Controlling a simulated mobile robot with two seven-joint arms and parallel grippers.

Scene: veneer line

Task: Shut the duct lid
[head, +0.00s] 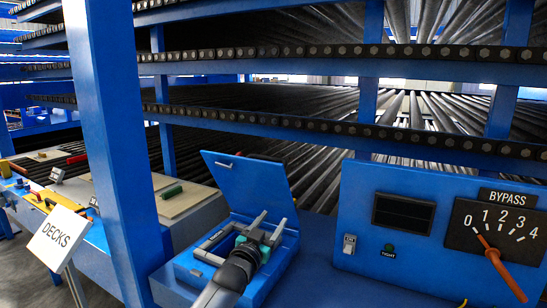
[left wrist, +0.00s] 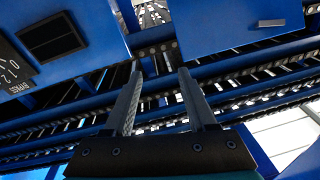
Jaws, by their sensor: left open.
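The blue duct lid (head: 243,186) stands open, tilted up at the back of a blue box, the duct (head: 188,272), with a grey-rimmed opening. A small grey handle is near the lid's top left corner. My left gripper (head: 271,219) is open and empty, over the opening and in front of the lid, hiding part of both. In the left wrist view its two fingers (left wrist: 160,68) are apart with nothing between them. The lid (left wrist: 225,22), with its handle, shows at the upper right there, apart from the fingers. My right gripper is not in view.
A blue control panel (head: 360,235) with a BYPASS dial (head: 492,235) stands right of the duct. A blue post (head: 110,130) and a DECKS sign (head: 60,238) stand to the left. Roller decks (head: 300,110) run behind the lid.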

